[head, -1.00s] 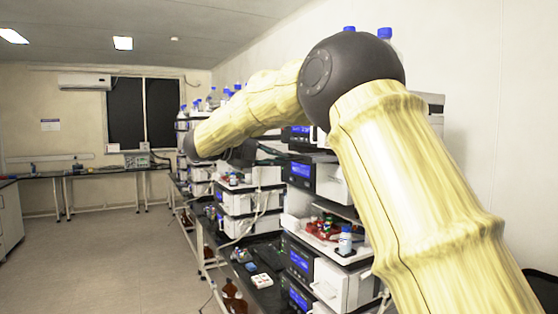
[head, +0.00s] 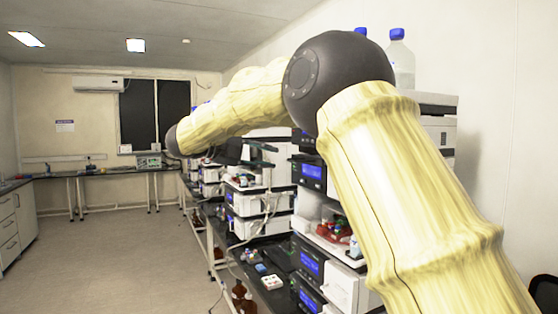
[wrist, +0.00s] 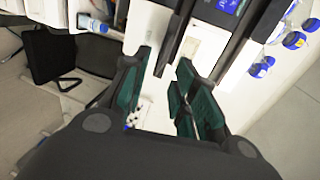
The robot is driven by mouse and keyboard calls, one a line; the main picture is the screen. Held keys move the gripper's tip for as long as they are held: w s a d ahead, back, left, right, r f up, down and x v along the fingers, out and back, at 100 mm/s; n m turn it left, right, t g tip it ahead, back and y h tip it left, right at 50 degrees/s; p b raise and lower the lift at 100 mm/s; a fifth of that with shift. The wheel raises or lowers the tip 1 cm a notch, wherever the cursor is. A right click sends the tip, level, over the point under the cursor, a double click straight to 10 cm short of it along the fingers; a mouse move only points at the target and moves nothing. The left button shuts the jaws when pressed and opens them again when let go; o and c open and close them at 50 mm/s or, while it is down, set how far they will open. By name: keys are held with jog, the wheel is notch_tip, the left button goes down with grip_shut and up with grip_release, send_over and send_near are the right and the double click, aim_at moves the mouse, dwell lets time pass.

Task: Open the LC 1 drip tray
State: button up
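Instrument stacks stand along the right wall in the head view, and the near stack (head: 311,264) is partly hidden behind my arm. I cannot tell which stack is LC 1, and I cannot make out a drip tray clearly. In the wrist view, my gripper (wrist: 164,62) is open, with its green-padded fingers apart and nothing seen between them. A white and dark instrument with a blue screen (wrist: 228,5) shows beyond the fingertips. In the head view my gripper is hidden by the arm.
Solvent bottles with blue caps (head: 399,58) stand on top of the near stack. Small red items (head: 333,229) sit on a shelf. Brown bottles (head: 238,292) are low by the bench. A black chair (head: 545,292) is at the right edge. The floor (head: 120,258) at left is clear.

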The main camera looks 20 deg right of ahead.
jog(key=v, duration=0.4)
jog(key=shift+a, duration=0.25)
jog(key=shift+f, duration=0.1)
